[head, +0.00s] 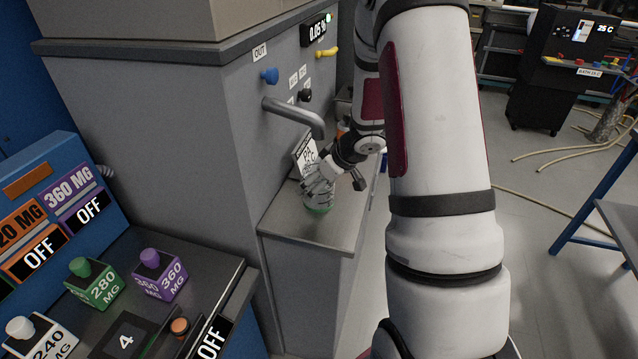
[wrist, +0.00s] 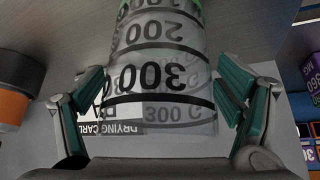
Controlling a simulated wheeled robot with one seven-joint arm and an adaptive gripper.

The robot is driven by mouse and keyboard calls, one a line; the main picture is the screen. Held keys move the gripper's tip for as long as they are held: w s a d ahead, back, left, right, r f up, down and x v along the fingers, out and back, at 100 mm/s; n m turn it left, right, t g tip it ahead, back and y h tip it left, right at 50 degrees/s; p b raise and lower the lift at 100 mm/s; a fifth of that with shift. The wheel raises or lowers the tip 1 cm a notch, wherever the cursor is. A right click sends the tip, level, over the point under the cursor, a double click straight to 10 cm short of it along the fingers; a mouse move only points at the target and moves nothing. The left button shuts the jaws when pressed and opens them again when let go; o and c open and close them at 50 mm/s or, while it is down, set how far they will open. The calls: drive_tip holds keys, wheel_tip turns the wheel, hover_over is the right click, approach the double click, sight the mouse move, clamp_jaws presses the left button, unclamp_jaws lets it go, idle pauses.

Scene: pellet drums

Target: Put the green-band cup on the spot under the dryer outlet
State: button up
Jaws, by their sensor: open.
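The clear cup (head: 318,190) with dark markings and green at its base stands on the grey ledge (head: 285,222) of the dryer cabinet, roughly below the metal outlet spout (head: 293,112). In the wrist view the cup (wrist: 160,65) shows the figures 100, 200 and 300, with a little green at the top edge. My gripper (head: 334,182) is open, with one teal-padded finger on each side of the cup. In the wrist view my gripper (wrist: 162,90) shows gaps between pads and cup. The spot on the ledge is not distinguishable.
A white drying card (head: 304,152) stands behind the cup. An orange and black container (wrist: 14,95) is at the left in the wrist view. A blue knob (head: 269,76) sits above the spout. A counter with coloured weight blocks (head: 160,276) is at lower left.

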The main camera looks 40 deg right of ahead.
drive_tip(key=s+a+r+m+t+h+p, duration=0.1)
drive_tip(key=s+r+m+h, duration=0.3)
drive_tip(key=r, duration=1.1)
drive_tip(key=s+a+r+n+t+h+p, duration=0.15)
drive_tip(key=s+r, duration=0.35)
drive_tip(key=r, duration=1.1)
drive_tip(key=s+a+g+y, duration=0.3)
drive_tip(key=s+a+y, duration=0.1)
drive_tip(key=s+a, duration=1.3)
drive_tip(key=s+f, duration=0.1)
drive_tip(key=s, duration=0.1)
drive_tip(key=shift+s+a, duration=0.25)
drive_tip(key=shift+s, duration=0.15)
drive_tip(key=shift+d+m, duration=0.1)
drive_tip(key=shift+m, duration=0.15)
